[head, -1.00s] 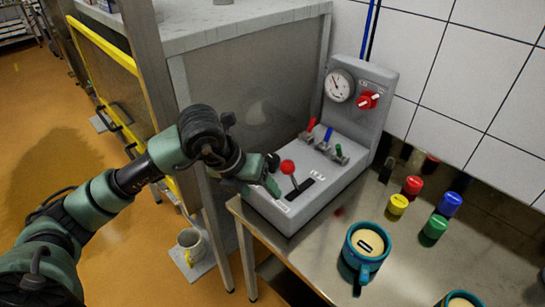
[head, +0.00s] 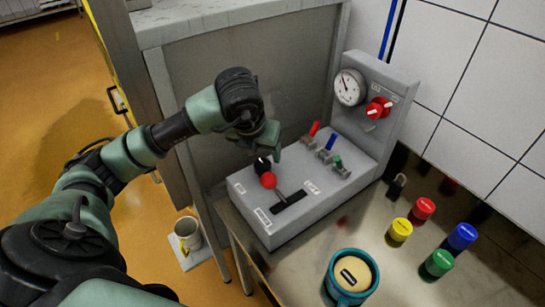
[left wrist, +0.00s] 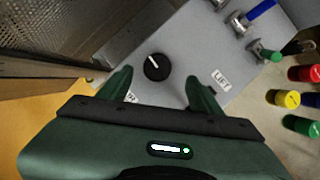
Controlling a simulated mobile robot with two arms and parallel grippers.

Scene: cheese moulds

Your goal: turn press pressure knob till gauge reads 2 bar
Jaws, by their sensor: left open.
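A grey control box has a round white gauge (head: 349,87) on its upright back panel. The gauge needle points up and to the left; its numbers are too small to read. A red knob (head: 378,108) with a white mark sits beside the gauge. A black knob (head: 262,164) with a white pointer line is on the box's lower top; it also shows in the left wrist view (left wrist: 157,67). My left gripper (head: 264,145) is open just above the black knob, its fingers on either side in the wrist view, apart from it. My right gripper is not in view.
A red-ball lever (head: 268,181) stands close by the black knob. Red, blue and green small levers (head: 327,148) are behind it. A mug (head: 187,233) stands below at left.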

